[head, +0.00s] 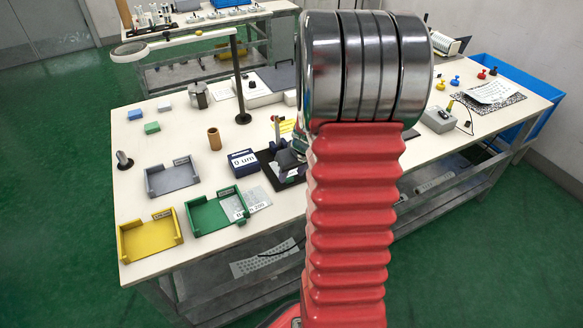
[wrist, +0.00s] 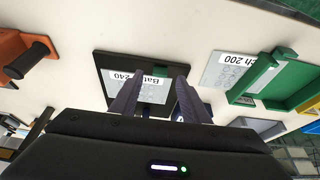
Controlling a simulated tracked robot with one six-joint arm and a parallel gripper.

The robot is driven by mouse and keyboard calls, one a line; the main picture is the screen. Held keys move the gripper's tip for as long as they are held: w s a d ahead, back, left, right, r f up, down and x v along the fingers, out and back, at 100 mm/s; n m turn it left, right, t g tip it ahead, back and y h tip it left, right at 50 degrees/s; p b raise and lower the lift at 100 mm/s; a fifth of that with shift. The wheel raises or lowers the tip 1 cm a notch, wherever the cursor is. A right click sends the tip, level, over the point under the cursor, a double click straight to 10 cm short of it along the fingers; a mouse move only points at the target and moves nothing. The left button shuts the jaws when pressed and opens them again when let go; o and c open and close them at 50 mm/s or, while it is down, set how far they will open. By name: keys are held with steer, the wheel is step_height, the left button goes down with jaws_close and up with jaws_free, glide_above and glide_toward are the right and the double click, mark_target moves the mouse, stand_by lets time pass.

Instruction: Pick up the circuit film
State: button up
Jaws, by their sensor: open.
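Two clear films with printed labels show in the wrist view. One film (wrist: 153,83), marked "240", lies on a black plate (wrist: 108,62). I cannot tell which is meant by the circuit film. My gripper (wrist: 158,80) is open, its two dark fingers reaching over the plate and hiding parts of the film marked "240". I cannot tell if they touch it. In the head view my red arm hides much of this area.
A blue box (head: 243,162) marked "0 um" stands left of the black plate (head: 267,164). Grey (head: 172,180) and yellow (head: 149,239) trays sit near the green tray (head: 214,214). A brown cylinder (head: 214,139) and a lamp post (head: 239,85) stand behind. An orange part (wrist: 22,58) lies at left in the wrist view.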

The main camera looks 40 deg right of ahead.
steer(key=shift+x, duration=1.35)
steer(key=shift+c, duration=0.5)
jaws_close()
steer(key=shift+r, duration=0.15)
step_height(320, 180, up, 10)
stand_by(0.3)
